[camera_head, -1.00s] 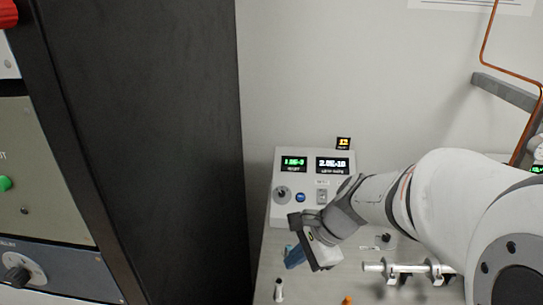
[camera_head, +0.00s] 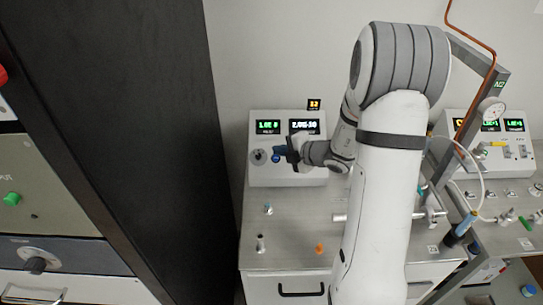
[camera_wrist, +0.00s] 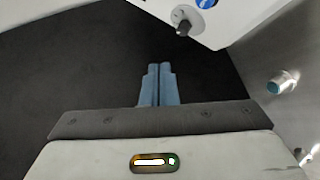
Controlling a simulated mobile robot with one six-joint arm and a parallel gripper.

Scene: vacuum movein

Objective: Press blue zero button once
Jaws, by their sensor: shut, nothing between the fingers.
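The blue zero button is on the front of a white control box (camera_head: 263,177) with two lit displays. In the wrist view the button (camera_wrist: 206,2) is cut off by the top edge, beside a grey knob (camera_wrist: 182,22). My gripper (camera_wrist: 158,68) is shut and empty, its blue fingertips side by side. In that view the fingertips are below and left of the button, with a gap in the picture. In the head view my gripper (camera_head: 277,152) is in front of the box, and its blue fingers overlap the button area. I cannot tell there whether they touch.
A tall black cabinet (camera_head: 120,130) stands close on the left. On the bench are a small blue-topped part (camera_head: 268,209), a small metal post (camera_head: 261,244) and an orange part (camera_head: 319,249). A second instrument box (camera_head: 511,150) stands at the right.

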